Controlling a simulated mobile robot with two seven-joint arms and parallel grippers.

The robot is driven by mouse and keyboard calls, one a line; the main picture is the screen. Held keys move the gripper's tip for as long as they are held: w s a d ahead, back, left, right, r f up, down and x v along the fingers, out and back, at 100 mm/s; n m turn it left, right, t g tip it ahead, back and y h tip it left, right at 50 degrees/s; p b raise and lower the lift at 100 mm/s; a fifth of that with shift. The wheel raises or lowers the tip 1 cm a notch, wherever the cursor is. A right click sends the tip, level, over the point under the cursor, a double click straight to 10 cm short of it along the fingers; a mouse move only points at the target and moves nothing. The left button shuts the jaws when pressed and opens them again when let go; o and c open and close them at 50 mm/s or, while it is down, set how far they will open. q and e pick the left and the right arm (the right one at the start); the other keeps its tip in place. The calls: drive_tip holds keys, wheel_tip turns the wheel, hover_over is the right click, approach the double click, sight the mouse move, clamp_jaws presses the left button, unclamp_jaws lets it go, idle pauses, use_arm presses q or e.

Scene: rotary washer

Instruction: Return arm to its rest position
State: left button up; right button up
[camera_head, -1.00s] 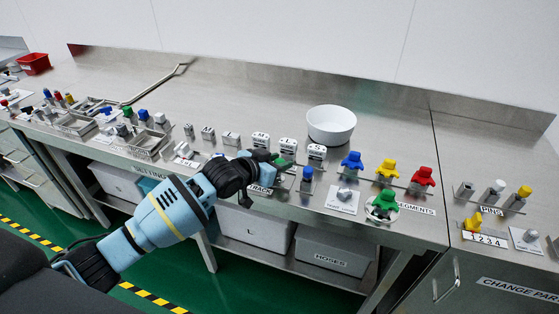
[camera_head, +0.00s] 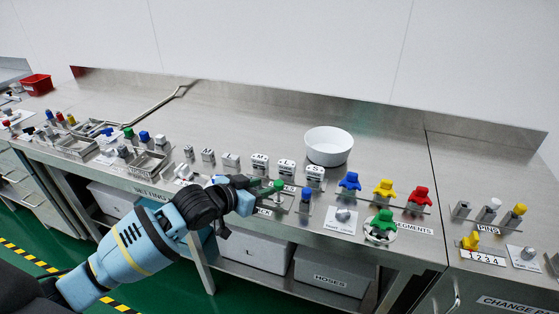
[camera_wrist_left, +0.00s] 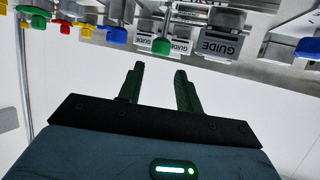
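My left arm comes in from the lower left in the head view. Its gripper (camera_head: 262,190) is at the front edge of the steel bench, just left of a green-topped peg (camera_head: 278,185). In the left wrist view the gripper (camera_wrist_left: 159,72) has its two dark green fingers apart, with nothing between them. The green-topped peg (camera_wrist_left: 161,46) shows beyond the fingertips there, apart from them. My right gripper is not in view.
A blue-topped peg (camera_head: 305,194) stands right of the gripper. White guide blocks (camera_head: 287,169) and a white bowl (camera_head: 329,146) are behind it. Blue, yellow and red segments (camera_head: 383,188) are farther right. Grey bins (camera_head: 329,270) sit under the bench.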

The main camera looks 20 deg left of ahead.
use_arm(q)
drive_tip(key=s+d+f+n+g+y, duration=0.2)
drive_tip(key=s+d+f, duration=0.1)
drive_tip(key=s+f, duration=2.1)
drive_tip(key=s+a+f+g+y, duration=0.1)
drive_tip(key=s+f, duration=0.1)
drive_tip(key=s, duration=1.3)
drive_tip(key=shift+a+n+g+y, duration=0.3)
drive_tip(key=shift+a+n, duration=0.05)
drive_tip(key=shift+n, duration=0.05)
